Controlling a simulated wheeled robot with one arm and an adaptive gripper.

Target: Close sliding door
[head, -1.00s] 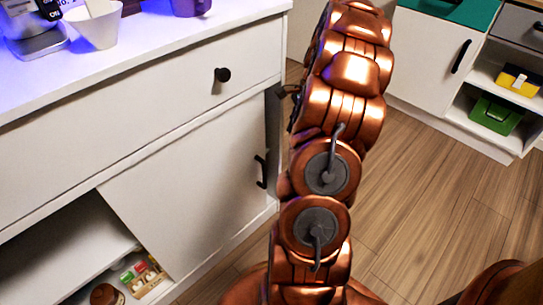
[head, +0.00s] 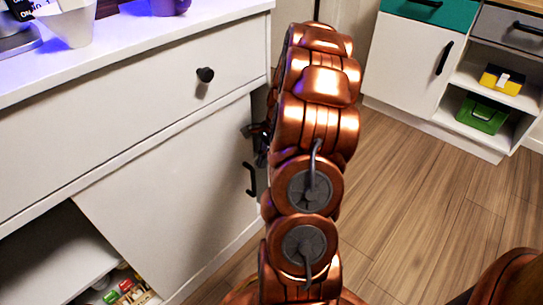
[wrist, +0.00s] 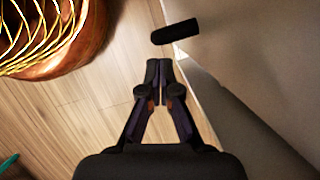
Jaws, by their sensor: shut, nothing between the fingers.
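The white sliding door (head: 165,190) is in the lower part of the white cabinet in the head view. It covers the right side, and the compartment to its left stands open. Its black bar handle (head: 251,179) is near the door's right edge. My gripper (head: 259,135) shows as a dark shape just above the handle, partly hidden by my copper arm. In the wrist view, my gripper (wrist: 159,66) is shut and empty. A black bar (wrist: 175,31), which looks like the handle, lies just beyond the fingertips, apart from them. The pale surface beside it (wrist: 245,55) looks like the door front.
Small goods (head: 125,292) sit in the open compartment. A drawer with a black knob (head: 205,75) is above the door. A second cabinet (head: 410,65) with a green box (head: 482,114) stands at the right. Wooden floor (head: 420,190) between them is clear.

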